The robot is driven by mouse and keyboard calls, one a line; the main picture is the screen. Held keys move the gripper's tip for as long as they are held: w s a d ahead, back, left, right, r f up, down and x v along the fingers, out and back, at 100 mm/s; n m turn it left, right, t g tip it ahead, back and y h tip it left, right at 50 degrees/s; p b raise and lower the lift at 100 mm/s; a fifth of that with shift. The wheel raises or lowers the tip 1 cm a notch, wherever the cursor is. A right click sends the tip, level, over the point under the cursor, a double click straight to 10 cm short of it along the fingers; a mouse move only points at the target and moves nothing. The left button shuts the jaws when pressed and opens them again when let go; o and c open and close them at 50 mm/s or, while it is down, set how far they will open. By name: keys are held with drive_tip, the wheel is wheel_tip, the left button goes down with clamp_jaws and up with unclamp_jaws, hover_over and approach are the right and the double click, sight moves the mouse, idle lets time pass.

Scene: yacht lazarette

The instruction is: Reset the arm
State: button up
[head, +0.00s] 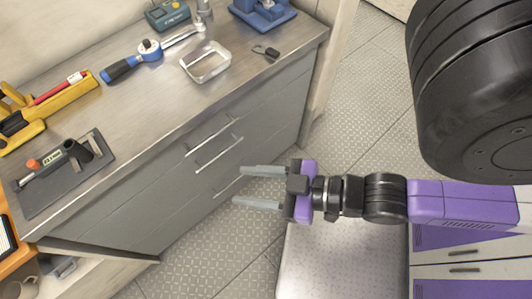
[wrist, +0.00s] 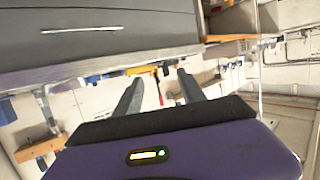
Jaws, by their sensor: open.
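My gripper (head: 256,187) shows in the head view in front of the grey drawer cabinet (head: 175,180), to the right of its drawers. Its two grey fingers are spread apart and point left, with nothing between them. My purple and black arm reaches in from the right. In the wrist view my gripper (wrist: 157,88) also shows open and empty, with the cabinet's drawer front (wrist: 90,35) at the upper left.
On the worktop (head: 150,110) are a blue ratchet tool (head: 125,68), a metal tray (head: 206,62), a carabiner-like clip (head: 266,51), a yellow tool holder (head: 50,105) and a dark mat (head: 70,180). Tiled floor (head: 350,105) lies clear behind.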

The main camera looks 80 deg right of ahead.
drive_tip(key=shift+a+r+v, duration=0.15)
drive_tip(key=shift+v, duration=0.8)
drive_tip(key=shift+a+r+v, duration=0.1)
drive_tip(key=shift+r+v, duration=0.1)
drive_tip(key=shift+v, duration=0.7)
